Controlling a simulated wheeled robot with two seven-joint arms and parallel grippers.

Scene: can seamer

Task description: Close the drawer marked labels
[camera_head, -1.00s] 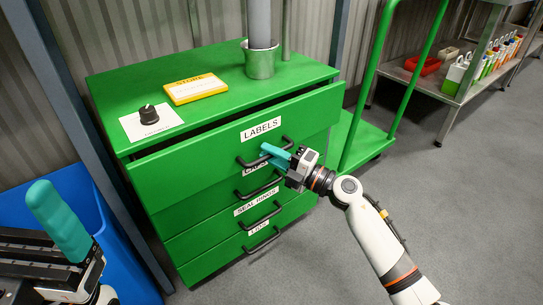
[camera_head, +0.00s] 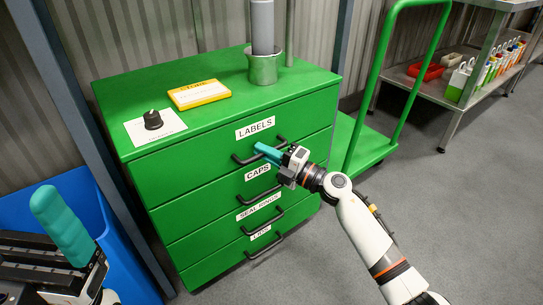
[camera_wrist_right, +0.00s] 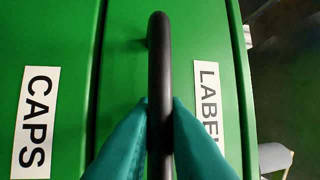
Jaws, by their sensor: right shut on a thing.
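The green drawer marked LABELS (camera_head: 205,160) is the top one of the cabinet, and its front sits flush with the drawers below. Its black handle (camera_head: 243,159) also shows in the right wrist view (camera_wrist_right: 160,60), upright in the picture. My right gripper (camera_head: 268,153) is shut on this handle, with its teal fingers on either side of the bar in the wrist view (camera_wrist_right: 160,125). My left gripper (camera_head: 62,228) is at the lower left, away from the cabinet; only one teal finger shows clearly, so its opening cannot be told.
Drawers marked CAPS (camera_head: 258,172), SEAL RINGS and LIDS lie below, all flush. A green trolley (camera_head: 360,145) stands to the right.

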